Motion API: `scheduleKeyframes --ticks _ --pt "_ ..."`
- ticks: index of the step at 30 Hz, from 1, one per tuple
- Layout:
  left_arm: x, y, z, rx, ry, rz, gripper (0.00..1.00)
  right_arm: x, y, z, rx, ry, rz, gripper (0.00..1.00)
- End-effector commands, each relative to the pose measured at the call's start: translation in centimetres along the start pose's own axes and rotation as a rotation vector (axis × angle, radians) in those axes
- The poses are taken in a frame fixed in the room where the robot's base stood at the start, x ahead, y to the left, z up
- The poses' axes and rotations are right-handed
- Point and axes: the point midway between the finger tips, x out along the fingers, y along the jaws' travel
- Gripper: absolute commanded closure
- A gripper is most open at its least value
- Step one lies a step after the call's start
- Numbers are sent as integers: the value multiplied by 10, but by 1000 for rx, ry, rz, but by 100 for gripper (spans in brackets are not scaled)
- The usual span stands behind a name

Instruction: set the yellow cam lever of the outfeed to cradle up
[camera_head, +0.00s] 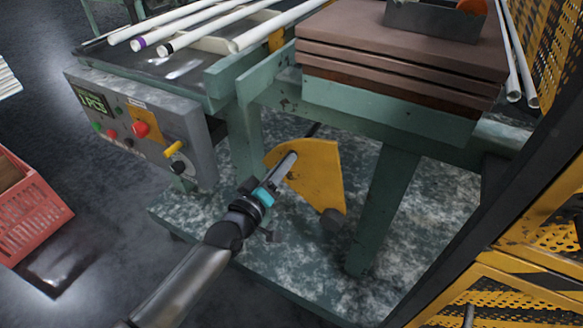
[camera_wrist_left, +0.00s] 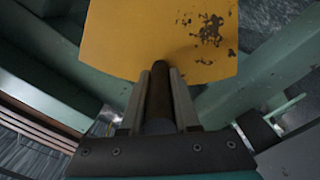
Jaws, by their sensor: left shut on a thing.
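My left gripper (camera_head: 288,163) reaches in from the lower left and overlaps the plate in the head view. In the left wrist view, its two fingers (camera_wrist_left: 159,100) are shut on a dark round lever bar (camera_wrist_left: 159,92), with the chipped yellow plate (camera_wrist_left: 150,40) just beyond. The bar's far end is hard to make out. My right gripper is not in view.
A grey control box (camera_head: 140,125) with buttons and a small yellow switch stands left of the plate. Green bench legs (camera_head: 385,205) flank it on the right. White tubes (camera_head: 195,25) lie above. A red crate (camera_head: 30,215) is at far left, yellow-black guarding (camera_head: 535,275) at right.

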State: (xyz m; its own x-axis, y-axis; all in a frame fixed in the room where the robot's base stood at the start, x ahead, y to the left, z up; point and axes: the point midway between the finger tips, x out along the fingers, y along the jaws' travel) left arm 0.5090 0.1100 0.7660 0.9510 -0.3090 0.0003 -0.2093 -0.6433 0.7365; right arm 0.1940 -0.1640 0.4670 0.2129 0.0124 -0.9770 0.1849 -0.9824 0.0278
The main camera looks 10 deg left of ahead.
Motion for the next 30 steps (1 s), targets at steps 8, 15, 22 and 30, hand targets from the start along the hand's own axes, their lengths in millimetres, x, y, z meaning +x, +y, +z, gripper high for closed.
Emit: scheduleKeyframes --ticks 8,15,22,30 --pt "0 -11 -2 -42 2 -2 100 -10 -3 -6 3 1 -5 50" --pt "0 -12 -2 -49 1 -2 100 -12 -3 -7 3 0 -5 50" --pt "0 -11 -2 -48 1 -2 69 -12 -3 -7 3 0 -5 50" --pt "0 -11 -2 -49 0 -1 40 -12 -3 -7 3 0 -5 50"
